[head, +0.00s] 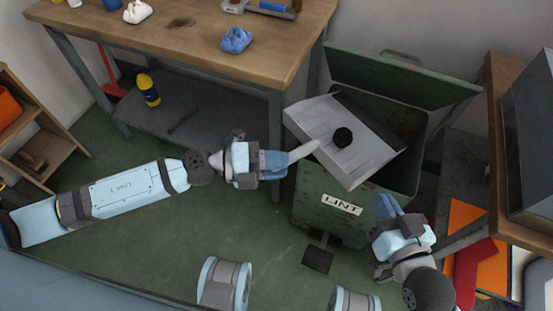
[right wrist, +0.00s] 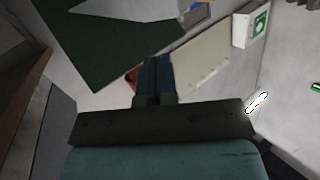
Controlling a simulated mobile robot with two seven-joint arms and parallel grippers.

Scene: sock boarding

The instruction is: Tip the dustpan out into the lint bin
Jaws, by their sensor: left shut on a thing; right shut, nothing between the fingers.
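My left gripper (head: 283,162) is shut on the pale handle of a grey dustpan (head: 365,158). The dustpan is above the open mouth of the green lint bin (head: 312,217), which carries a "LINT" label. A dark round clump of lint (head: 342,137) lies on the pan. The pan looks slanted, but I cannot tell by how much. The bin's lid (head: 400,80) stands open at the back, and the pan hides much of the inside. My right gripper (head: 387,206) is shut and empty at the bin's front right corner; its blue fingers show in the right wrist view (right wrist: 155,80).
A wooden workbench (head: 185,45) with a blue cloth item (head: 236,40) stands behind left. The bin's pedal (head: 318,260) sticks out at its front. A wooden table (head: 492,150) and orange and red items (head: 470,250) are close on the right. The green floor at front left is clear.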

